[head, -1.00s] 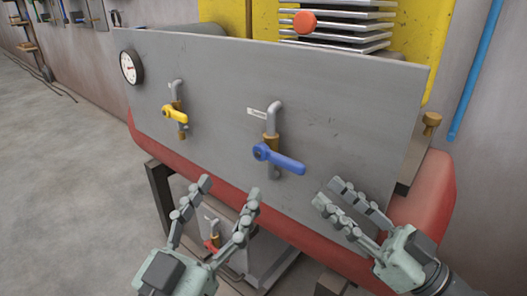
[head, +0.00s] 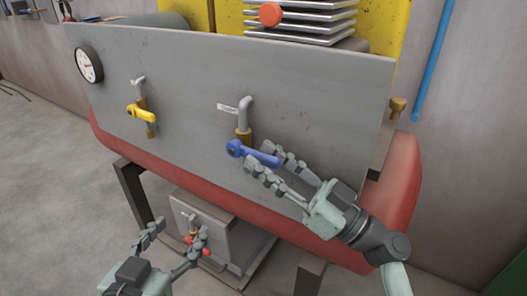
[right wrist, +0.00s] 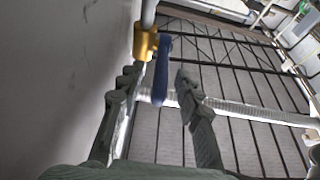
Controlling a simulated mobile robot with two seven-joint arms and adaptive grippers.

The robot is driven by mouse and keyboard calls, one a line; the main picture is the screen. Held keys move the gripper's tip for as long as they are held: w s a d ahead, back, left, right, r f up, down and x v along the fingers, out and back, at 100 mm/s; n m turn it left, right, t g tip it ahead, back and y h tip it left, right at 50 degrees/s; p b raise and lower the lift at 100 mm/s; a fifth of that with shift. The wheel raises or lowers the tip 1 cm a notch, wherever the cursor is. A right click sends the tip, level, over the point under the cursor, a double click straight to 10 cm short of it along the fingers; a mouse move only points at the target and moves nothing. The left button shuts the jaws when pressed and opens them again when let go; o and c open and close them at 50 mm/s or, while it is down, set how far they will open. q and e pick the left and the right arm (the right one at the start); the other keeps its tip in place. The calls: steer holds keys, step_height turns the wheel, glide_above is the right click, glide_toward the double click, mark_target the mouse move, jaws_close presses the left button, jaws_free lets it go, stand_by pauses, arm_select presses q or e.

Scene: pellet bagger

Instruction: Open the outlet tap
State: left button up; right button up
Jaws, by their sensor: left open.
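The blue-handled tap (head: 240,149) is on the grey panel, under a bent pipe with a small white label (head: 227,107) that is too small to read surely. Its blue lever points right and slightly down, across the vertical pipe. My right gripper (head: 262,158) is open, with a finger on either side of the lever's outer end. In the right wrist view the blue lever (right wrist: 161,72) stands between the spread fingers, with gaps visible on both sides. My left gripper (head: 175,232) is open and empty, low in front of the panel.
A yellow-handled tap (head: 143,112) and a round gauge (head: 89,65) are further left on the panel (head: 320,100). A red-handled tap (head: 191,238) is on a lower box, close to my left fingers. A red tank (head: 399,190) lies behind the panel.

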arm_select(q)
steer(key=shift+s+a+f+g+y, duration=0.15)
steer(key=shift+a+f+g, duration=0.1)
steer(key=shift+f, duration=0.2)
steer(key=shift+s+a+f+g+y, duration=0.15)
steer(key=shift+a+f+g, duration=0.1)
steer(key=shift+f, duration=0.15)
arm_select(e)
steer(key=shift+w+a+r, duration=0.2)
steer(key=shift+w+a, duration=0.1)
steer(key=shift+a, duration=0.1)
arm_select(q)
steer(key=shift+w, duration=0.1)
arm_select(e)
jaws_close()
